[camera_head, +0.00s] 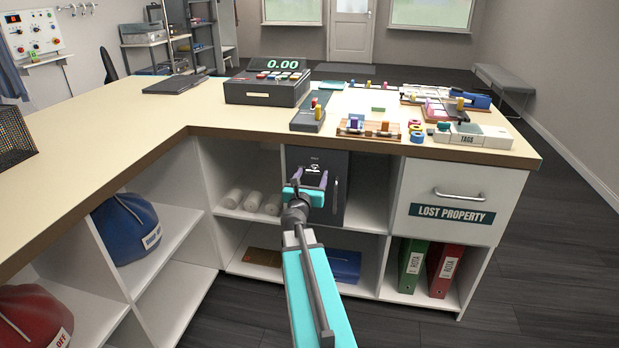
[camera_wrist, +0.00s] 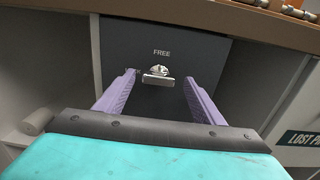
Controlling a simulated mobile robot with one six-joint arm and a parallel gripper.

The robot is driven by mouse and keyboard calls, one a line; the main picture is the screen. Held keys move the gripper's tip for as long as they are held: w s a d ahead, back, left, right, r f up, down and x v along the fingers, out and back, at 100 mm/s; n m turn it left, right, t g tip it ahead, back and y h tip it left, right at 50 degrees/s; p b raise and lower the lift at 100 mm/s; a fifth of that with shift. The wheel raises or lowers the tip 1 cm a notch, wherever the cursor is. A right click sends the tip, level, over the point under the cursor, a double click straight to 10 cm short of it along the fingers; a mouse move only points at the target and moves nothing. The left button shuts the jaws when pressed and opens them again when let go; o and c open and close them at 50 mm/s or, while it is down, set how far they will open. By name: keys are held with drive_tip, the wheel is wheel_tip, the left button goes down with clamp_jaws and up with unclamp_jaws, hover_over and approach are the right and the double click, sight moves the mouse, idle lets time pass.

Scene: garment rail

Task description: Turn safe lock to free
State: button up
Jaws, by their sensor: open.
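The dark grey safe (camera_head: 338,187) sits in the upper middle compartment under the counter, with a vertical handle on the right of its door. Its lock (camera_wrist: 158,75) is a small silver knob with a flat, roughly level bar, below the word FREE in the wrist view. My gripper (camera_head: 311,181) is in front of the safe door. In the wrist view its two purple fingers (camera_wrist: 159,88) are open, one on each side of the lock and apart from it, with nothing held.
The counter edge (camera_wrist: 245,18) overhangs just above the safe. A white LOST PROPERTY drawer (camera_head: 456,195) is to the right, with an open compartment between. White rolls (camera_head: 250,202) lie in the compartment to the left. Binders (camera_head: 428,268) stand below right.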

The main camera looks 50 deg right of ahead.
drive_tip(key=shift+w+d, duration=0.2)
drive_tip(key=shift+d, duration=0.1)
